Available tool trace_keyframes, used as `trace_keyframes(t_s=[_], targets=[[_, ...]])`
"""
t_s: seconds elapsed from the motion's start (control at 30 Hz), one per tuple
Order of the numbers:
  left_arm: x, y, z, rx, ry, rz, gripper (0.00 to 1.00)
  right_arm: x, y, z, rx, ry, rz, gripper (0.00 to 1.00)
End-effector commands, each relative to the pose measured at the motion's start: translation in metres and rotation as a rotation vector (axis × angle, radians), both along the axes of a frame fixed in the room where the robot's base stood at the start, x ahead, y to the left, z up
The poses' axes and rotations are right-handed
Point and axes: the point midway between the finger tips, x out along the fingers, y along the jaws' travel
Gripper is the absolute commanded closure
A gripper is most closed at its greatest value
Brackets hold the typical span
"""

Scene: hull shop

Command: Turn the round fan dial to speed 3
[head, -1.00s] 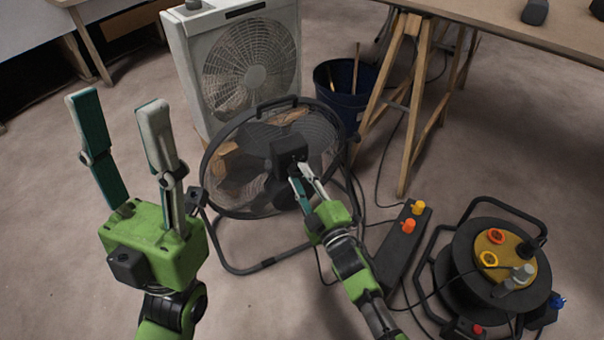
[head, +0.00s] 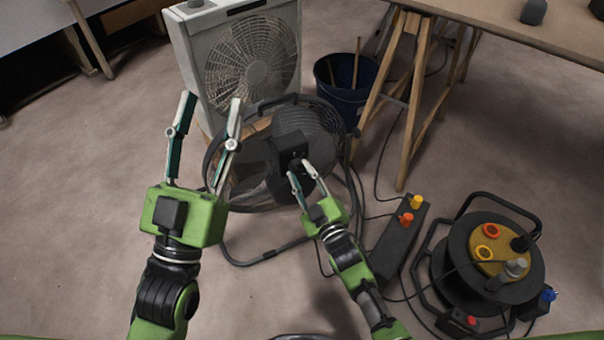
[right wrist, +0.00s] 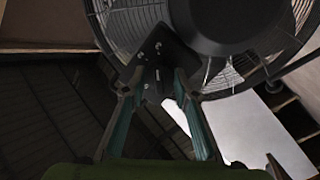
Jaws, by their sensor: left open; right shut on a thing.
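The black round floor fan (head: 320,125) stands tilted on its tube frame, its motor housing (head: 291,140) towards me. A small dark round dial (head: 295,163) sits low on the housing; its marks are too small to read. My right gripper (head: 300,176) is shut on the dial, its fingers to either side, and they hide part of it. In the right wrist view, the fingers (right wrist: 158,82) meet at the dark part below the bolted housing (right wrist: 156,52). My left gripper (head: 213,98) is open and empty, raised left of the fan.
A white box fan (head: 250,60) stands behind the black fan. A dark blue bucket (head: 345,98) and a wooden trestle table (head: 480,25) are to the right. A power strip (head: 394,250) and a cable reel (head: 490,262) lie on the right floor, with loose cables. The left floor is clear.

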Motion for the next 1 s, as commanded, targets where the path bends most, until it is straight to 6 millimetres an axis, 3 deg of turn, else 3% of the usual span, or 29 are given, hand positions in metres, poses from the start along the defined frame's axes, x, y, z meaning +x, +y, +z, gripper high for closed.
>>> trace_keyframes(t_s=[0.2, 0.23, 0.3, 0.7, 0.87, 1.0], targets=[[0.000, 0.000, 0.000, 0.000, 0.000, 0.000, 0.56, 0.000, 0.000, 0.000, 0.002, 0.002, 0.000, 0.94], [0.000, 0.000, 0.000, 0.000, 0.000, 0.000, 0.56, 0.000, 0.000, 0.000, 0.002, 0.002, 0.000, 0.68], [0.000, 0.000, 0.000, 0.000, -0.001, 0.000, 0.56, 0.000, 0.000, 0.000, 0.002, 0.001, 0.000, 0.56], [-0.001, 0.000, 0.001, 0.000, -0.003, -0.001, 0.56, -0.004, -0.002, -0.001, 0.000, 0.001, -0.001, 0.56], [0.000, 0.000, 0.001, 0.000, -0.003, -0.001, 0.56, -0.025, -0.011, -0.003, -0.001, 0.002, 0.000, 0.56], [0.000, 0.000, 0.001, 0.000, -0.003, -0.001, 0.56, -0.052, -0.022, -0.004, -0.001, 0.003, -0.001, 0.56]])
